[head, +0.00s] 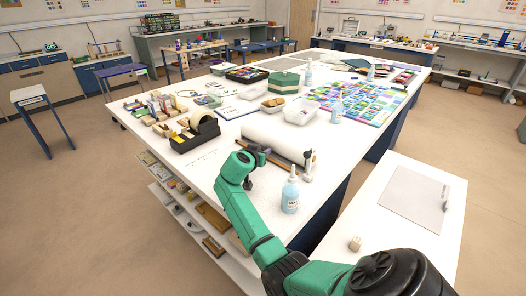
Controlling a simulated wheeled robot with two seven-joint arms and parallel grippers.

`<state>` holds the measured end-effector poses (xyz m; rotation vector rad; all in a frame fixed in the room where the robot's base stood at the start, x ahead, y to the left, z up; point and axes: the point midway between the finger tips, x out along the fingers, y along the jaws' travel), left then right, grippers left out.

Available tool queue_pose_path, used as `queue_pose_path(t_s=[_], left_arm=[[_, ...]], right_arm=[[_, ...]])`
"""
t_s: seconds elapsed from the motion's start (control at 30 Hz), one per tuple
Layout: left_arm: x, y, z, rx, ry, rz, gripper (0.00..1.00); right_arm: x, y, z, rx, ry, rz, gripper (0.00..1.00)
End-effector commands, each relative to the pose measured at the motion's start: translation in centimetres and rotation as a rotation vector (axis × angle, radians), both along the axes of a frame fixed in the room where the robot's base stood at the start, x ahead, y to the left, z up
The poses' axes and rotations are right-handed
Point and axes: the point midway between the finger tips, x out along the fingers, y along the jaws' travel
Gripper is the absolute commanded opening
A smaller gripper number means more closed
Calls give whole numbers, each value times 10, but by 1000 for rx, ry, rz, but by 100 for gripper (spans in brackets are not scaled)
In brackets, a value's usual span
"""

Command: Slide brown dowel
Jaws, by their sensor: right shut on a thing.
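My right gripper (262,153) reaches over the near edge of the large white table, at the left end of a white roll (280,138). It is shut on the brown dowel (309,160), which lies along the near side of the roll. My left gripper is not in view.
A blue-labelled bottle (290,196) stands close to my right forearm. A black tape dispenser (196,133) is left of the roll. A lower white table (390,235) is at right.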

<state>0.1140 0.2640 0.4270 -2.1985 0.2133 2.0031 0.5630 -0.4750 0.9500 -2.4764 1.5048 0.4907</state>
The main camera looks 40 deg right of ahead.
Motion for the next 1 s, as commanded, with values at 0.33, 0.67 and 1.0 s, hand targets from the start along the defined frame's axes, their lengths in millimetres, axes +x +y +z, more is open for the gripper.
queue_pose_path(t_s=[0.33, 0.67, 1.0], left_arm=[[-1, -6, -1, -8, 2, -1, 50], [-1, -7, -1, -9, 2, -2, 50], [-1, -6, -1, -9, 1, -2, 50]], right_arm=[[0, -1, 0, 0, -1, 0, 0], [0, -1, 0, 0, -1, 0, 0], [0, -1, 0, 0, -1, 0, 0]])
